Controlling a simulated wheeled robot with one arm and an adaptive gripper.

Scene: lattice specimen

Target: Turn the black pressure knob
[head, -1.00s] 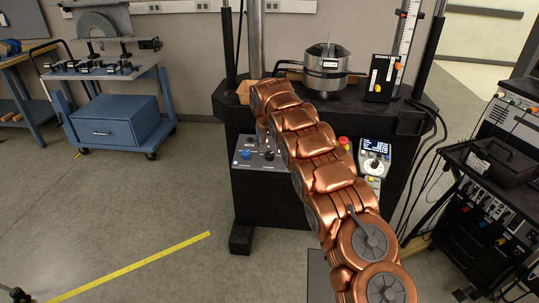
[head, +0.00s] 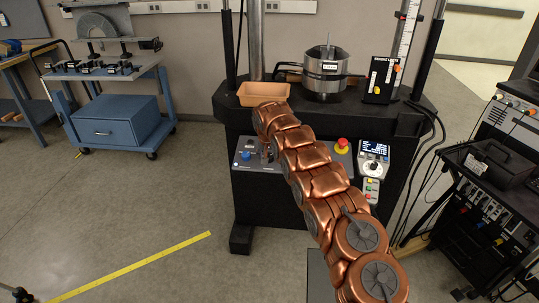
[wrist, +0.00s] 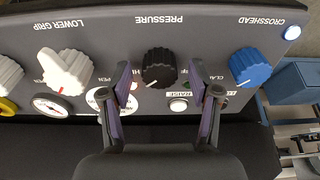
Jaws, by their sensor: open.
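The black pressure knob (wrist: 158,70) sits on the grey control panel, under the PRESSURE label, which reads upside down in the wrist view. My gripper (wrist: 161,92) is open, with one finger on each side of the knob in the picture. No contact between the fingers and the knob shows, and I cannot tell how far the tips are from the panel. In the head view my copper arm reaches down to the control panel (head: 250,169) and hides its middle, including the black knob.
A blue crosshead knob (wrist: 250,67) is right of the black knob and a white lower grip knob (wrist: 66,72) is left. A white raise button (wrist: 178,105) lies close by. In the head view a red emergency button (head: 342,146) and a tan tray (head: 263,92) are near my arm.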

